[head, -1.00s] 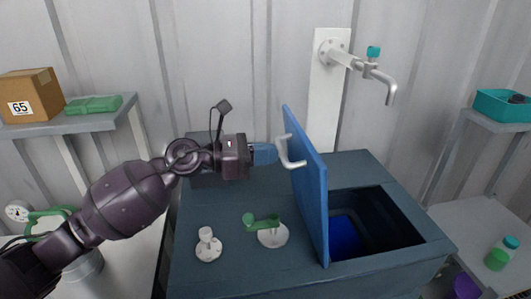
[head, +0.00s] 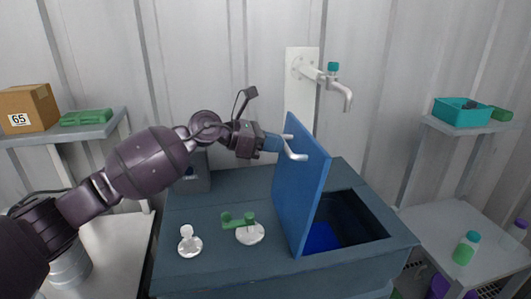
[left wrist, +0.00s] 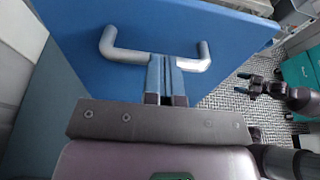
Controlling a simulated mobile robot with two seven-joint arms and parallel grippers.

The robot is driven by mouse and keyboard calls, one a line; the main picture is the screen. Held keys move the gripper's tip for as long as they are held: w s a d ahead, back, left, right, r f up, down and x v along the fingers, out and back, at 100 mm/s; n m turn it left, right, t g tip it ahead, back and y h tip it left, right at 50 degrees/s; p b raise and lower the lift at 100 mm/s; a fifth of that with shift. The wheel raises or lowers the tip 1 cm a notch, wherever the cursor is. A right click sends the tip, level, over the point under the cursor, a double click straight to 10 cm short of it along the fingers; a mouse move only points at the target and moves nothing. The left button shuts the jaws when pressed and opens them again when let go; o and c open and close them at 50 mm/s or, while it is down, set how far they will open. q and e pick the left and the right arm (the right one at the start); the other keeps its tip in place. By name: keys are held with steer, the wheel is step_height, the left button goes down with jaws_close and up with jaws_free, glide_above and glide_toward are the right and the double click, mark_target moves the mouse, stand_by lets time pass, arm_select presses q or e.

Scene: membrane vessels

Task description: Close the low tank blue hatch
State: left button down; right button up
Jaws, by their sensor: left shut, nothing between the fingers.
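The blue hatch (head: 297,190) stands raised on the low tank (head: 215,257), hinged at the left side of the dark opening (head: 345,225). Its top edge leans right, partly over the opening. A grey handle (head: 292,150) sits on its left face. My left gripper (head: 281,143) is at this handle, on the face away from the opening. In the left wrist view, its blue fingers (left wrist: 166,76) are shut together, empty, beside the handle bar (left wrist: 150,57) and against or very near the blue panel. A dark gripper-like shape (left wrist: 270,88), perhaps my right gripper, shows at the right there.
On the tank top, left of the hatch, are a green-handled valve (head: 245,228) and a white fitting (head: 189,241). A white tap panel (head: 301,90) with a spout stands behind. Side tables hold a cardboard box (head: 28,108), a teal bin (head: 461,112) and bottles (head: 466,247).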

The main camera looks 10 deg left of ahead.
mark_target(301, 140)
arm_select(q)
steer(key=d, duration=0.2)
steer(key=w+d, duration=0.2)
steer(key=d, duration=0.1)
steer(key=shift+w+d+r, duration=0.1)
steer(key=shift+w+d, duration=0.05)
steer(key=shift+d, duration=0.2)
steer(key=w+d+f+g+y+b, duration=0.1)
steer(key=w+d+f+y, duration=0.1)
steer(key=d, duration=0.7)
steer(key=shift+w+f+y, duration=0.4)
steer(key=shift+w+f, duration=0.1)
steer(key=shift+w, duration=0.45)
arm_select(e)
steer(key=shift+s+d+f, duration=0.15)
steer(key=shift+s+f, duration=0.15)
steer(key=shift+f, duration=0.2)
steer(key=shift+s+d+f, duration=0.1)
steer(key=shift+s+f, duration=0.2)
steer(key=shift+f, duration=0.2)
steer(key=shift+w+r, duration=0.1)
